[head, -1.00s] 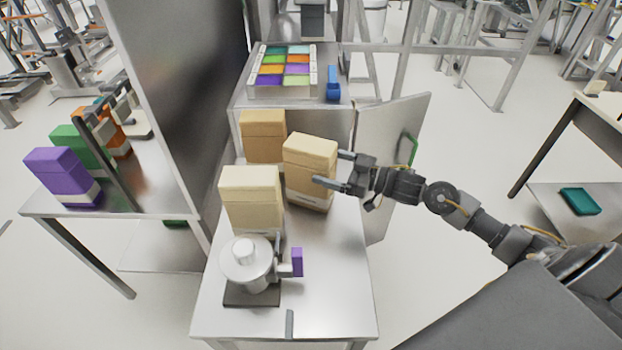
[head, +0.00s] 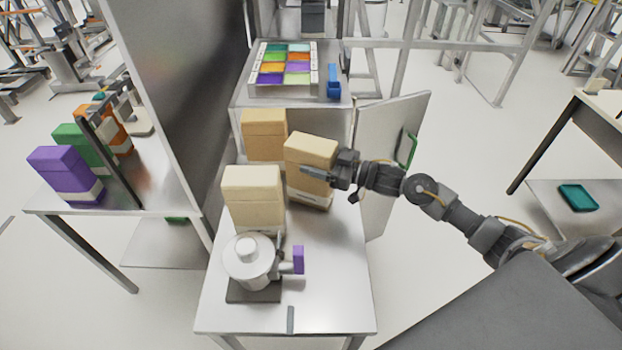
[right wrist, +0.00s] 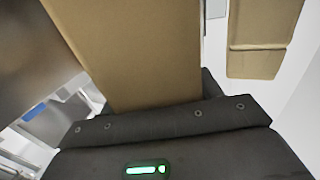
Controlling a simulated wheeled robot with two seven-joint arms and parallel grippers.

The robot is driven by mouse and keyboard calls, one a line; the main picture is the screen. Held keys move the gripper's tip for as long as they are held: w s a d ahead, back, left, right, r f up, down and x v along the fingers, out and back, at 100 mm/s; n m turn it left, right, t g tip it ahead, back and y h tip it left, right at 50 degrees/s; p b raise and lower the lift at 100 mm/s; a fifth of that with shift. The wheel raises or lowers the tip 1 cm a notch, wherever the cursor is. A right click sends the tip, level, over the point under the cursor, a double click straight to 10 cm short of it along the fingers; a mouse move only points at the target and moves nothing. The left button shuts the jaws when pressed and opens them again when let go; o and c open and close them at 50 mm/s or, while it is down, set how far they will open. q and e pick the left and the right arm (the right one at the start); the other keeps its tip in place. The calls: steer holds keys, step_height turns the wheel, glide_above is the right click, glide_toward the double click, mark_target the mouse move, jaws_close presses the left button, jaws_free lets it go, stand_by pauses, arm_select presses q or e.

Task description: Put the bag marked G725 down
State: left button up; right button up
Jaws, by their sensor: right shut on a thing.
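Three tan bags stand close together on the metal table. My right gripper (head: 325,172) reaches in from the right and is shut on the right-hand tan bag (head: 309,160). That bag is upright and looks slightly turned; a pale label strip shows low on it, too small to read. I cannot tell whether its base touches the table. In the right wrist view a large tan face (right wrist: 135,55) fills the middle, close above the gripper body. No marking G725 is legible. My left gripper is not in view.
A front tan bag (head: 252,197) and a back tan bag (head: 263,135) flank the held one. A grey-white device with a purple handle (head: 250,262) stands at the front of the table (head: 335,290). A colour-celled tray (head: 284,68) is behind. A panel (head: 385,140) stands right.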

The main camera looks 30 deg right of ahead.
jaws_close()
steer(key=shift+w+r, duration=0.1)
steer(key=shift+r, duration=0.05)
